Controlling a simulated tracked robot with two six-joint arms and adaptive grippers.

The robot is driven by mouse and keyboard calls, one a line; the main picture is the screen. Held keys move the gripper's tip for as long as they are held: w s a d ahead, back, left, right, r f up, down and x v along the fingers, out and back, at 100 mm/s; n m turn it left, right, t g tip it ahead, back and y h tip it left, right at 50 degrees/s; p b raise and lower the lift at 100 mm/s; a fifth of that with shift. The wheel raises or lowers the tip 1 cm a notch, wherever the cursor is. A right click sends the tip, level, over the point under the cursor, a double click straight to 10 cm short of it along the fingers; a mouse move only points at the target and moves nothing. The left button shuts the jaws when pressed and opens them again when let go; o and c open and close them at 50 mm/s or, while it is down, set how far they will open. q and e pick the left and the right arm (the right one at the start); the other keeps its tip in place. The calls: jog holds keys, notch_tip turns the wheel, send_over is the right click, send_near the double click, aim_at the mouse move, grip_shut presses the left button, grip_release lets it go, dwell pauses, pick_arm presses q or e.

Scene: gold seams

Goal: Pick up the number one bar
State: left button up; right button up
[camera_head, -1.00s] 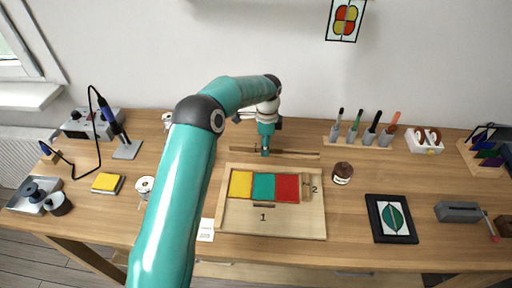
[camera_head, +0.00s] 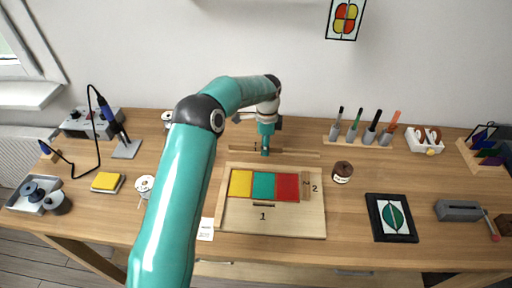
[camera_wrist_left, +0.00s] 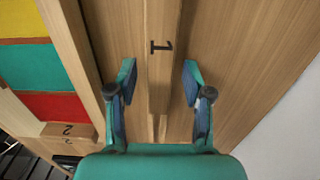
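The number one bar (camera_head: 296,154) is a long thin wooden strip lying on the table behind the panel board. In the left wrist view the bar (camera_wrist_left: 160,75) runs between my fingers, with a dark "1" on its face. My left gripper (camera_head: 265,152) is over the bar, pointing down. In the wrist view the left gripper (camera_wrist_left: 159,80) is open, one finger on each side of the bar, with gaps visible. My right gripper is in neither view.
The wooden board (camera_head: 290,222) holds yellow, teal and red glass panels and a short number two bar (camera_head: 305,187). A brown jar (camera_head: 342,172) stands right of it. A pen rack (camera_head: 358,142) is at the back right.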

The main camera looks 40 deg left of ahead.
pick_arm(q)
grip_shut()
